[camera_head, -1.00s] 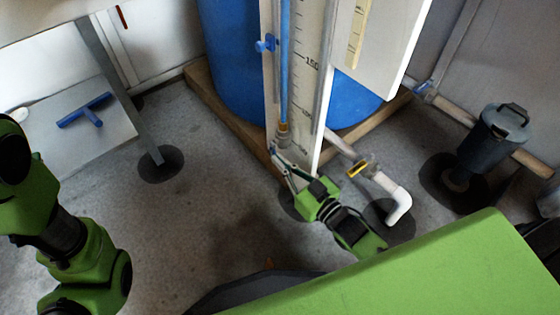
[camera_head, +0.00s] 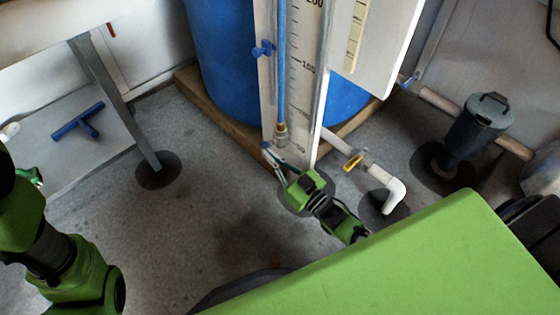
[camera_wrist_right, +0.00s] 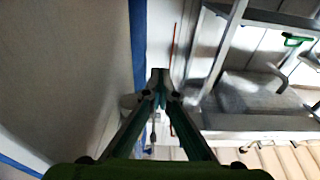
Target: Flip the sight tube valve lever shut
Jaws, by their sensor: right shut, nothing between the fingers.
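The sight tube (camera_head: 281,70) is a blue vertical tube in front of a white graduated board (camera_head: 305,110). A brass-coloured fitting (camera_head: 281,129) is at its lower end. My right gripper (camera_head: 268,149) is shut and empty, its fingertips just below and left of that fitting, near the board's foot. I cannot make out the valve lever there or tell whether the fingers touch anything. In the right wrist view the closed fingertips (camera_wrist_right: 160,76) meet beside a blue vertical strip.
A blue tank (camera_head: 225,60) stands behind the board on a wooden base (camera_head: 205,95). A white pipe (camera_head: 393,195) with a yellow-handled valve (camera_head: 353,161) is to the right. A dark canister (camera_head: 480,125) stands farther right.

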